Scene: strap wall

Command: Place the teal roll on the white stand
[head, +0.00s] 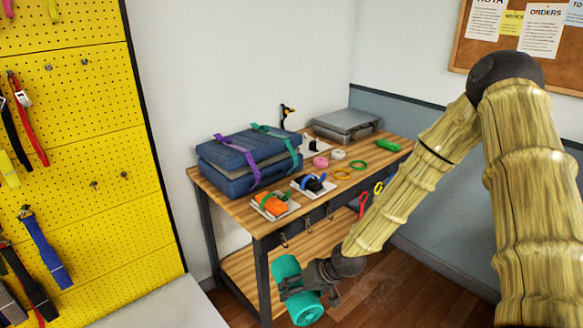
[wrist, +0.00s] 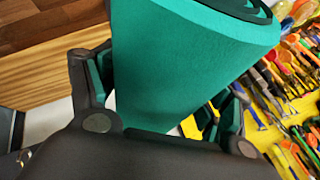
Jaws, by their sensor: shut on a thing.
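The teal roll (head: 305,309) is at the lower middle of the head view, held in the air in front of the workbench. My gripper (head: 297,288) is shut around its middle, with an end showing on each side. In the wrist view the teal roll (wrist: 190,70) fills the space between my gripper's two fingers, and its spiral end shows at the top. A pale, flat-topped block (head: 165,306) at the bottom left of the head view may be the white stand; only part of its top shows, so I cannot be sure.
The wooden workbench (head: 239,217) carries blue cases (head: 240,160), a grey case (head: 346,122), small trays and several tape rings. A yellow pegboard (head: 85,170) with hanging straps is at the left. Bare floor lies right of the roll.

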